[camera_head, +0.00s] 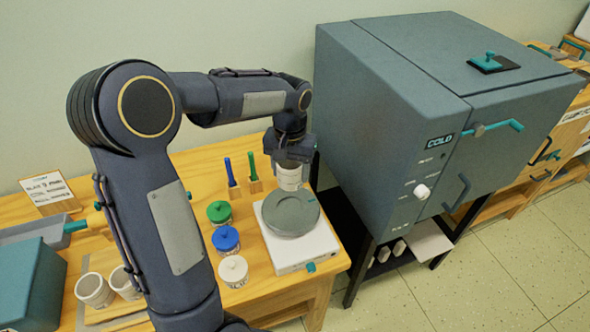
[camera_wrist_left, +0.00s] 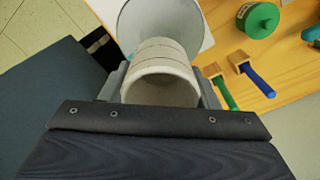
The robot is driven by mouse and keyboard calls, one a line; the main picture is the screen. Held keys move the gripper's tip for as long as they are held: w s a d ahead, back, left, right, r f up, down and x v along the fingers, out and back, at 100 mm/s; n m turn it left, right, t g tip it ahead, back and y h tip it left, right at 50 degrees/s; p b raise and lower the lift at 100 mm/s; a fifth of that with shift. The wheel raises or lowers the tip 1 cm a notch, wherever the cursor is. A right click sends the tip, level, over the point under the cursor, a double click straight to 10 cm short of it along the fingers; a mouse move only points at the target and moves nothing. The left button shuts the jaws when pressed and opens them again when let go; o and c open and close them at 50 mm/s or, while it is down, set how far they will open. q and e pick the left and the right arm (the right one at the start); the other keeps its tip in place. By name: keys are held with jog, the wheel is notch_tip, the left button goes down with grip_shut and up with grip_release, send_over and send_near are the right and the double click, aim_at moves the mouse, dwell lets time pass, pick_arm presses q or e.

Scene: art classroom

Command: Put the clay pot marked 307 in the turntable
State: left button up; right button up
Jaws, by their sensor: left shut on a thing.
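My left gripper (camera_head: 292,158) is shut on a pale clay pot (camera_head: 289,178) at the far edge of the turntable. In the left wrist view the pot (camera_wrist_left: 160,78) sits between the two fingers, its open mouth toward the camera. No number can be read on it. The turntable is a round grey disc (camera_head: 291,212) on a white square base (camera_head: 297,252); its disc (camera_wrist_left: 135,20) shows beyond the pot in the wrist view. I cannot tell whether the pot touches the disc. My right gripper is not in view.
Jars with green (camera_head: 219,211), blue (camera_head: 225,238) and white (camera_head: 233,268) lids stand left of the turntable. Blue and green brushes (camera_head: 253,168) stand behind. Two other pots (camera_head: 94,290) are at the left. A large kiln (camera_head: 400,130) stands close on the right.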

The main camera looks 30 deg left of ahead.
pick_arm(q)
jog(key=shift+s+f+b, duration=0.1)
jog(key=shift+f+b, duration=0.3)
jog(key=shift+f, duration=0.2)
notch_tip(320, 180, down, 4)
jog(key=b, duration=0.3)
jog(key=shift+f, duration=0.1)
jog(key=shift+f+b, duration=2)
jog(key=shift+f, duration=0.55)
jog(key=o, duration=1.1)
jog(key=shift+r+p, duration=3.35)
jog(key=shift+r, duration=0.75)
